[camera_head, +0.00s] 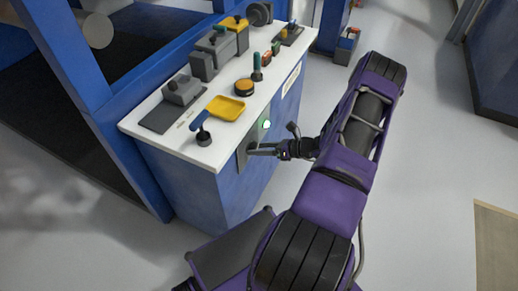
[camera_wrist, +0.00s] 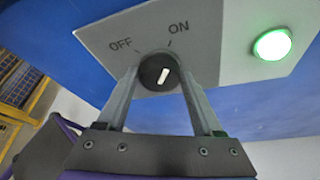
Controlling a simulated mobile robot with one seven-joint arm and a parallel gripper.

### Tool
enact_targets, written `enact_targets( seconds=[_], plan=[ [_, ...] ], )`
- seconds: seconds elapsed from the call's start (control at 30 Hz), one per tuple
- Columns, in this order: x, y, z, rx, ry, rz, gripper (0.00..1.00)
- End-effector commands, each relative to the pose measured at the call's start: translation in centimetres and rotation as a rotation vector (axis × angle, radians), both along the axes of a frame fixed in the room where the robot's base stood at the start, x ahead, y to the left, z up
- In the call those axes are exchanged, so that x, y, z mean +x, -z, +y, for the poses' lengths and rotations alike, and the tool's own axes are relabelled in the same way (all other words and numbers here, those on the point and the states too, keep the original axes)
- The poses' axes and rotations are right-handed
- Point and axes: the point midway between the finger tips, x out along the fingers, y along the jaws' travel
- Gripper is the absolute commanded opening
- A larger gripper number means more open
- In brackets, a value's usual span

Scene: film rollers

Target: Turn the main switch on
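The main switch (camera_wrist: 152,81) is a round black knob with a white pointer mark, on a grey plate (camera_wrist: 215,62) lettered OFF and ON. The pointer leans up and right, towards the ON mark. A round green lamp (camera_wrist: 272,45) to its right is lit, and the lamp also glows in the head view (camera_head: 267,124). My gripper (camera_wrist: 159,75) has one finger on each side of the knob, with the tips against its edges.
The blue console (camera_head: 240,190) has a white top (camera_head: 160,133). On it are a yellow tray (camera_head: 225,107), a blue-handled lever (camera_head: 201,128), an orange-black button (camera_head: 245,87) and grey boxes. Open floor (camera_head: 430,135) lies right of my arm. A yellow frame stands left in the wrist view.

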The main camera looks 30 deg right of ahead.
Motion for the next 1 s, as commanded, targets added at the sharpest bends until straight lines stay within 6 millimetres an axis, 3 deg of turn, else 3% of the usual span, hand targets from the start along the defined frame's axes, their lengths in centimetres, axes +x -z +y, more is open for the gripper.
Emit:
enact_targets(
  seconds=[0.03,0.1,0.13,0.53,1.0],
  plan=[
    [0.0,0.0,0.0,0.0,0.0,0.0,0.8],
    [0.0,0.0,0.0,-0.001,0.0,-0.001,0.92],
    [0.0,0.0,0.0,-0.001,0.0,-0.001,0.94],
    [-0.7,-0.4,-0.6,-0.002,0.0,-0.001,0.94],
    [-8.4,-4.1,-7.0,-0.004,0.003,0.0,0.94]
  ],
)
